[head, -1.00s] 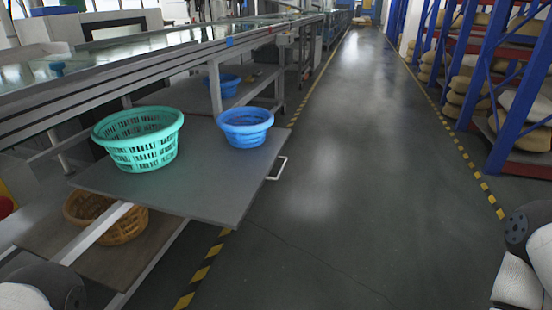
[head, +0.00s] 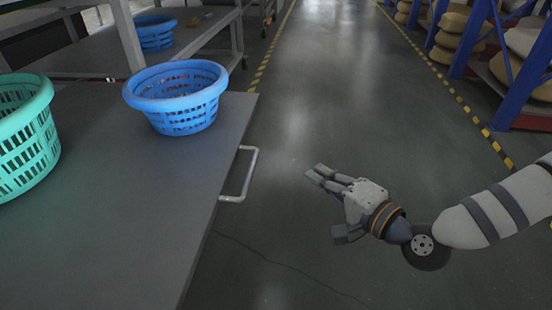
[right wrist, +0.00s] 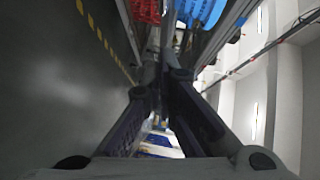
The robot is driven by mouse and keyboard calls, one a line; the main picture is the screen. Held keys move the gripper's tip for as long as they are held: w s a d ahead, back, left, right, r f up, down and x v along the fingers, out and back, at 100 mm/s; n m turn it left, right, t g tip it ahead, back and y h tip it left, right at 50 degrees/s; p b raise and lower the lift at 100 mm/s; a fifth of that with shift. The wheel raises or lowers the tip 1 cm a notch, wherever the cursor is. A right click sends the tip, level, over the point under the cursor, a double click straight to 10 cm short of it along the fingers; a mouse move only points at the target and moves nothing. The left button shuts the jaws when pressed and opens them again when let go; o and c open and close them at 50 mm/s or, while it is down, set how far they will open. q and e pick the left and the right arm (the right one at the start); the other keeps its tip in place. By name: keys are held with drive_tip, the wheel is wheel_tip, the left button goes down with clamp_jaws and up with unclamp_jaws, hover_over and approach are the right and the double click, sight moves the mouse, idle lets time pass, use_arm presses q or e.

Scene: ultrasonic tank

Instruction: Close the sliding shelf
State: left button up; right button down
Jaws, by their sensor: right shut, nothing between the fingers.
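The sliding shelf (head: 120,230) is a flat grey board, pulled out into the aisle at the left of the head view. A pale U-shaped handle (head: 243,175) sticks out from its right edge. My right gripper (head: 318,175) is to the right of the handle, apart from it, above the floor. It is shut and empty, with its fingers pointing left toward the shelf. In the right wrist view its fingers (right wrist: 163,62) come together. My left gripper is not in view.
A green basket (head: 25,145) and a blue basket (head: 180,98) stand on the shelf. Blue racks (head: 535,80) with sacks stand at the right. The aisle floor (head: 310,90) is clear.

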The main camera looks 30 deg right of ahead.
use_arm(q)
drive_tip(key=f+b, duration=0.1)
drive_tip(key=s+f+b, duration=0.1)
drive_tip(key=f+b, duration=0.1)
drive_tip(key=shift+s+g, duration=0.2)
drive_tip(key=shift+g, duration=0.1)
use_arm(e)
drive_tip(key=a+x, duration=0.3)
drive_tip(key=x, duration=0.9)
drive_tip(key=shift+s, duration=0.3)
drive_tip(key=shift+f, duration=0.1)
